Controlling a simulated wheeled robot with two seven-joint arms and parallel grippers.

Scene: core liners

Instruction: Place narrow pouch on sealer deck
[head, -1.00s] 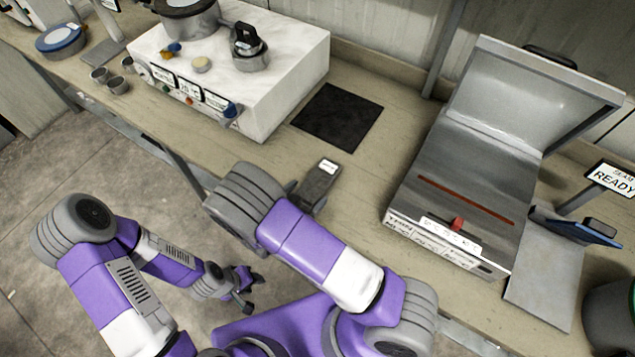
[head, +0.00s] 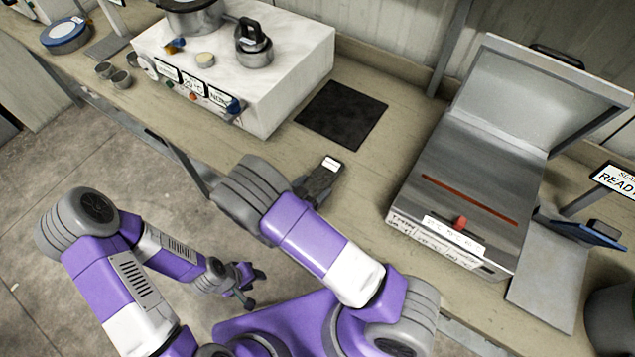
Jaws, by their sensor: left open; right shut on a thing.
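The narrow pouch (head: 322,180) looks dark with a white label at its far end. It is over the front of the bench, left of the sealer. My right gripper (head: 306,190) is shut on its near end, and my forearm partly hides the gripper. Whether the pouch touches the bench I cannot tell. The sealer (head: 400,222) stands at the right with its lid (head: 515,95) raised. Its grey deck (head: 470,165) is bare, crossed by a red strip. My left gripper (head: 256,288) is open and empty, low over the floor in front of the bench.
A black mat (head: 342,114) lies bare behind the pouch. A white instrument box (head: 285,70) with pots stands at the back left. A grey plate (head: 548,275), a tilted blue-edged panel (head: 580,228) and a READY sign (head: 615,183) are right of the sealer. Bench between mat and sealer is clear.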

